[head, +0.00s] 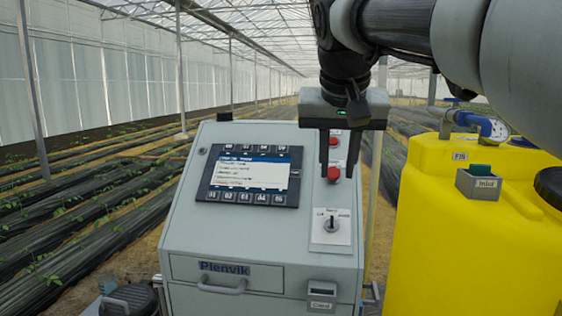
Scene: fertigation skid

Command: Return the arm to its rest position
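My arm (400,25) comes in from the upper right and reaches toward the grey control cabinet (190,245). My gripper (337,168) points down in front of the upper right part of the cabinet's face. Its two dark fingers are apart, with nothing seen held between them. A red button (333,174) shows between the fingertips, and another red button (334,141) shows higher up. I cannot tell whether the fingers touch the panel.
The cabinet has a lit screen (250,173), a rotary switch (331,226) and a drawer handle (221,287). A yellow tank (480,250) stands close on the right, with a grey box labelled Inlet (478,184) and a blue valve (472,121). Planted rows (70,220) lie left.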

